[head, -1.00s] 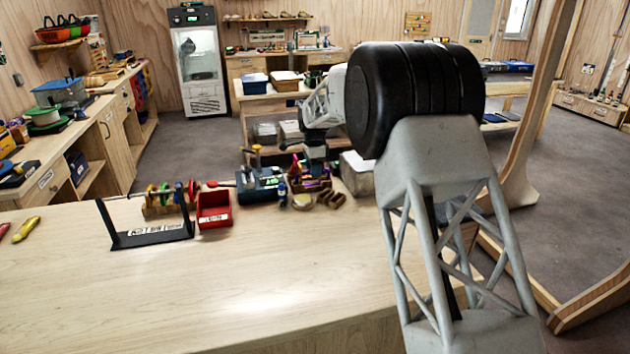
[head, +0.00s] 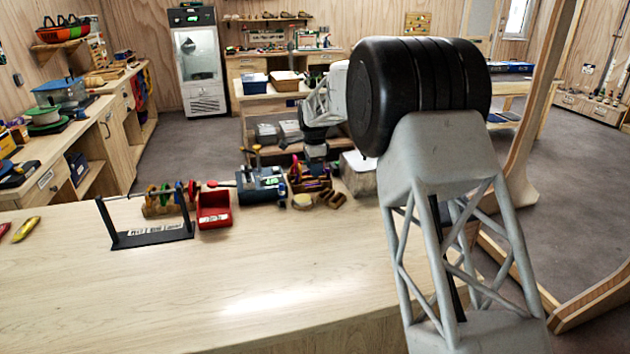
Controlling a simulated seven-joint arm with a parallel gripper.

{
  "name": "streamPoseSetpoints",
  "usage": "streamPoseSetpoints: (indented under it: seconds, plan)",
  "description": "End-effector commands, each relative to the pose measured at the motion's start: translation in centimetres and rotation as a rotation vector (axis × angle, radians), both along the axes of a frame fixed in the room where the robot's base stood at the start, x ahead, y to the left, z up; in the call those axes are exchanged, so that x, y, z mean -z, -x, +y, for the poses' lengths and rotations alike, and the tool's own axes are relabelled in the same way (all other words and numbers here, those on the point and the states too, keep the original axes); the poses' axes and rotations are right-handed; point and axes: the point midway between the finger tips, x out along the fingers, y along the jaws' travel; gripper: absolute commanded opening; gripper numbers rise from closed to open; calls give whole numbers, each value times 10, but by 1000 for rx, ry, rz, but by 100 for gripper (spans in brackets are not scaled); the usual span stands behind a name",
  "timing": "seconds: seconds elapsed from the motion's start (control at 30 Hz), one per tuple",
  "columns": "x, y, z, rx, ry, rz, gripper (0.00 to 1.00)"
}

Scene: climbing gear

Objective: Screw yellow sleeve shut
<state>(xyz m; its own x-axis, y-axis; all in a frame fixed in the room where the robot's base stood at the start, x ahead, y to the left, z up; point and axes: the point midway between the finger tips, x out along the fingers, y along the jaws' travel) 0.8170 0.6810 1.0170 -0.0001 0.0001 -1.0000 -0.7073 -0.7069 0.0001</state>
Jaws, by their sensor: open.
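A black stand with a bar (head: 150,236) is on the left of the bench. Behind its bar is a wooden rack (head: 160,208) with small coloured pieces in yellow, red, green and blue. I cannot tell which of them, if any, is the yellow sleeve, or whether it is screwed shut. My gripper (head: 316,165) is small and dark at the far end of my arm, above the back edge of the bench, well right of the stand. Its fingers are hard to make out against the clutter. I see nothing held in it.
A red bin (head: 214,209) sits right of the stand. A grey-blue device (head: 262,185), a wooden tray of coloured items (head: 308,180) and a tape roll (head: 302,201) line the back edge. A yellow tool (head: 26,229) lies far left. The front of the bench is clear.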

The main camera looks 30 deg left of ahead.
Motion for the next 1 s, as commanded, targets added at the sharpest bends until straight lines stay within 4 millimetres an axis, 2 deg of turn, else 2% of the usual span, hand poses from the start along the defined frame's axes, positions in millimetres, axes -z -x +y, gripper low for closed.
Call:
streamPoseSetpoints:
  seconds: [1.0]
  plan:
    - [2, 7, -7, 0, 1, 1, 47]
